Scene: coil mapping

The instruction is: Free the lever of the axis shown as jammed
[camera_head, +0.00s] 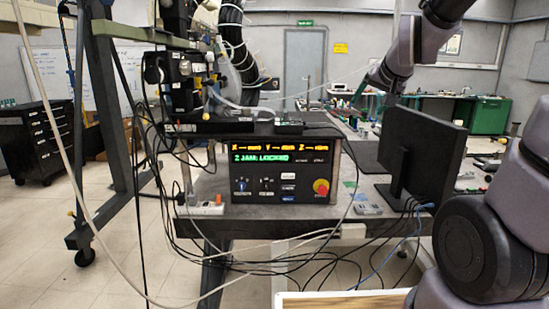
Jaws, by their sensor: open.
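A control box (285,172) stands on the bench. Its green display line (261,158) reads like "Z JAM: LOCKED"; the first character could be a 2. An amber line above it lists X, Y and Z, with small text I cannot read. A machine (185,85) with black housings stands behind to the left. I cannot make out any axis lever for certain. My arm reaches in from the upper right. My gripper (362,95) is small at its end, behind and right of the box, open, away from the panel.
A black monitor (422,145) stands right of the box, partly hiding the bench behind. A green steel frame (105,120) rises at left. Loose cables hang before the bench (355,222). Open floor shows at left.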

